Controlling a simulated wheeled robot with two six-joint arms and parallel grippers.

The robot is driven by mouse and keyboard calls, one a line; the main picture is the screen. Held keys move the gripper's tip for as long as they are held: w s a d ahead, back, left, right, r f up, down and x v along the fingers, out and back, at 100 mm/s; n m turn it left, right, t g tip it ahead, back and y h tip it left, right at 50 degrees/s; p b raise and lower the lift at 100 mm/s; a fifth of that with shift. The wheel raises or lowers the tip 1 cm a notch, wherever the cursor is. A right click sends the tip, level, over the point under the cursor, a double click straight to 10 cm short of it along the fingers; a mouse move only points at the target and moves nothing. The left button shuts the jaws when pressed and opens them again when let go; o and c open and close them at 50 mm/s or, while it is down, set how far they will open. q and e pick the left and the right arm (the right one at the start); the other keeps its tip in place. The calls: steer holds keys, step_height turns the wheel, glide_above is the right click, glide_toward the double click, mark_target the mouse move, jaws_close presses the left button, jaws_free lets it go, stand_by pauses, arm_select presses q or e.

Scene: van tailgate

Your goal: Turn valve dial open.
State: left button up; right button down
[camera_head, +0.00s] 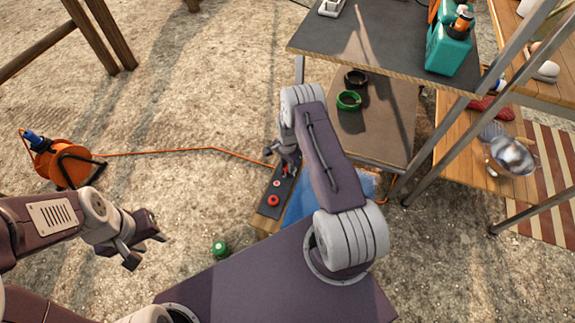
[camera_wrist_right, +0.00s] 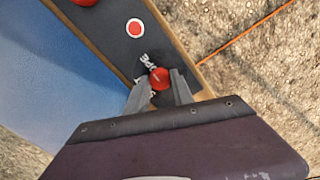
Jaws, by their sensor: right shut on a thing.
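The valve dial (camera_wrist_right: 159,77) is a small red knob with a dark, white-lettered plate around it. It is on a dark control panel (camera_wrist_right: 110,25) with wooden edges. My right gripper (camera_wrist_right: 160,88) is shut on the dial, one finger on each side, in the right wrist view. In the head view, my right gripper (camera_head: 287,163) is at the far end of the panel (camera_head: 268,211) and hides the dial. The panel also has a red button with a white ring (camera_wrist_right: 135,28) and a larger red knob (camera_head: 273,200). My left gripper (camera_head: 145,249) is open and empty over the ground.
A blue surface (camera_wrist_right: 45,80) lies beside the panel. An orange cable (camera_head: 180,151) runs over the ground from a reel (camera_head: 68,165). A shelf unit (camera_head: 380,50) with a teal canister (camera_head: 448,50) stands behind. A green object (camera_head: 219,248) lies on the gravel.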

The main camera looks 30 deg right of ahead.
mark_target(287, 167)
steer(key=c, duration=1.1)
jaws_free()
step_height(287, 167, up, 9)
steer(key=p, duration=0.4)
